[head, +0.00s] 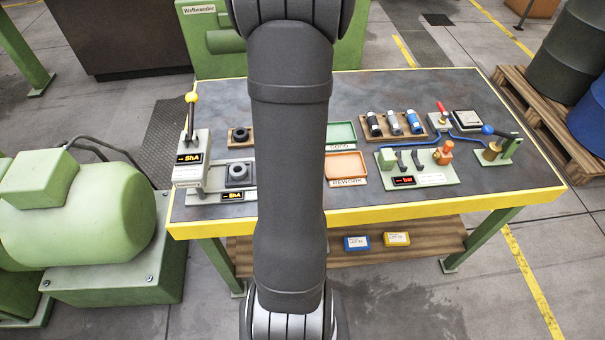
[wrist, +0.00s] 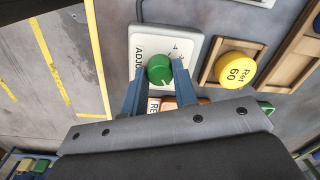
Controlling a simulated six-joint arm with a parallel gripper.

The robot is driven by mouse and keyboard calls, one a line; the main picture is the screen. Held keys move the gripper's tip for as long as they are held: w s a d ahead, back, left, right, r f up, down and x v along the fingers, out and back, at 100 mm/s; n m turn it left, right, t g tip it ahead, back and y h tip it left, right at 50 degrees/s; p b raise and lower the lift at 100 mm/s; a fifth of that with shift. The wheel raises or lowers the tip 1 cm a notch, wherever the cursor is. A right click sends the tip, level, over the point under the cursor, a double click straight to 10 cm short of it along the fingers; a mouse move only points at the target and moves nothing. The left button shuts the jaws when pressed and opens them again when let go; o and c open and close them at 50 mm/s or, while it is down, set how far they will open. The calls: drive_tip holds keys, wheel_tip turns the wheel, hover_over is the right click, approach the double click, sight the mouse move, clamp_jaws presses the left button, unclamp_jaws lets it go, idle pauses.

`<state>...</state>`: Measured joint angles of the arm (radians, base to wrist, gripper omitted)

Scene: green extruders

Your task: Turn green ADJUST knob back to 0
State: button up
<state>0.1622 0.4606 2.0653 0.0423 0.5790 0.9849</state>
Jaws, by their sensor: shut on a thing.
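The green ADJUST knob (wrist: 159,69) sits on a light grey plate (wrist: 187,44) marked ADJUST, with scale marks around the knob. It shows in the wrist view, in the upper middle. My gripper (wrist: 156,78) has its two blue-grey fingers on either side of the knob, shut on it. The numbers on the scale are too small and partly hidden to read, so I cannot tell the knob's setting. In the head view my own arm hides the knob and my gripper.
A yellow cylinder marked "Ref 60" (wrist: 236,70) stands in a wooden holder right of the knob. In the head view the bench (head: 470,200) carries a green tray (head: 341,133), an orange REWORK tray (head: 346,167), a lever press (head: 191,165) and a valve panel (head: 418,175).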

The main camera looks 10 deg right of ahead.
drive_tip(key=n, duration=0.5)
drive_tip(key=shift+n, duration=0.4)
drive_tip(key=n, duration=0.5)
drive_tip(key=shift+w, duration=0.1)
drive_tip(key=shift+n, duration=0.3)
drive_tip(key=o, duration=1)
drive_tip(key=shift+r, duration=0.1)
drive_tip(key=r, duration=1.7)
drive_tip(key=shift+d+r, duration=0.15)
drive_tip(key=shift+d, duration=0.25)
drive_tip(key=f, duration=1.7)
drive_tip(key=shift+a+f, duration=0.25)
drive_tip(key=shift+a, duration=0.15)
